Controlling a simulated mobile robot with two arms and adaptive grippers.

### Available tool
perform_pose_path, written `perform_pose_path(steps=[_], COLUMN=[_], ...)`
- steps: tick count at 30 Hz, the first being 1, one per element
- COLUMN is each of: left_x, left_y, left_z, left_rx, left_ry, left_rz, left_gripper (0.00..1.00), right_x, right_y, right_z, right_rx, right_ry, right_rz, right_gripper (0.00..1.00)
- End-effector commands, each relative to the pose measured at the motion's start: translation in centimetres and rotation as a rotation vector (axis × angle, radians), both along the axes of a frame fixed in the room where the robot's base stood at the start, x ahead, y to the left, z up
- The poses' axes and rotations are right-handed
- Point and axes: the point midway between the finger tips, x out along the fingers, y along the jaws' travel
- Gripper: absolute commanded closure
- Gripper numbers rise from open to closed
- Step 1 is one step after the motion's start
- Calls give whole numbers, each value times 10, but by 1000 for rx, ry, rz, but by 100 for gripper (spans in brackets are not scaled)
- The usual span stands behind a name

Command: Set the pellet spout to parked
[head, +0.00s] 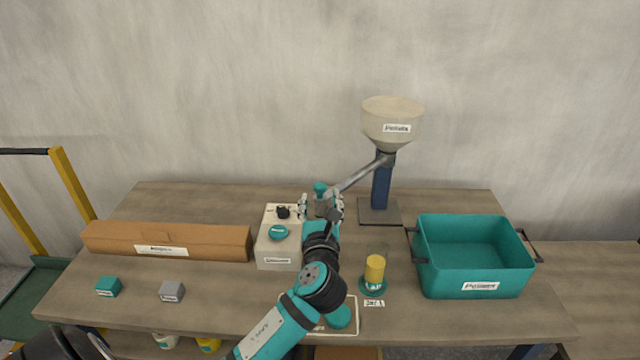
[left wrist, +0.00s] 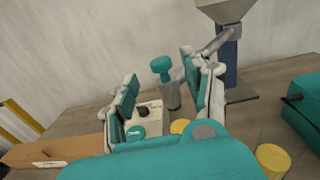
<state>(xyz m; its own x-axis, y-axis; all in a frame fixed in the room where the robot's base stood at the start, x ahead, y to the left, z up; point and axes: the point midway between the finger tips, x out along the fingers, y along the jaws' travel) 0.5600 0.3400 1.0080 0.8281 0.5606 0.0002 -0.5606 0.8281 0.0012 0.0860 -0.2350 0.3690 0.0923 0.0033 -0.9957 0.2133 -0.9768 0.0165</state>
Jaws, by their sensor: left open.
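The pellet hopper (head: 392,122), a cream funnel labelled "Pellets", stands on a blue post (head: 381,188) at the back of the table. Its grey spout (head: 358,176) slopes down to the left and ends in a downward nozzle with a teal knob (head: 320,187) on top. My left gripper (head: 321,205) is open at the spout's end. In the left wrist view, the teal knob (left wrist: 161,65) and the nozzle (left wrist: 172,95) show between and beyond the open fingers (left wrist: 160,92). I cannot tell whether a finger touches them. My right gripper is not in view.
A cream box (head: 277,252) with a black dial stands left of my left arm. A yellow-filled jar (head: 375,269) and a teal bin labelled "Pellets" (head: 472,287) are to the right. A long brown carton (head: 168,241) and two small blocks lie left.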

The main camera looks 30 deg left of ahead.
Motion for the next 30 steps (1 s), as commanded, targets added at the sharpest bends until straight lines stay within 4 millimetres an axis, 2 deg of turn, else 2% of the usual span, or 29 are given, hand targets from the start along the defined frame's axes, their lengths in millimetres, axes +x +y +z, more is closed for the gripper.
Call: perform_pose_path(steps=[3, 9, 15, 22, 23, 30], left_x=[21, 45, 54, 54, 54, 54], left_y=[15, 31, 37, 37, 37, 37], left_z=[1, 0, 0, 0, 0, 0], left_rx=[1, 1, -1, -1, -1, -1], left_ry=[0, 1, 0, 0, 0, 0], left_rz=[2, 2, 0, 0, 0, 0], left_gripper=[50, 50, 50, 50, 51, 82], right_x=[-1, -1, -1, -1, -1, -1], right_y=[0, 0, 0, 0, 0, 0], right_z=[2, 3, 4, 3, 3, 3], right_rx=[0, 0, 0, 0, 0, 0], right_ry=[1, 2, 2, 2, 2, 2], right_rz=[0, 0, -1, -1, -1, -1], right_gripper=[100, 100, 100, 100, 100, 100])
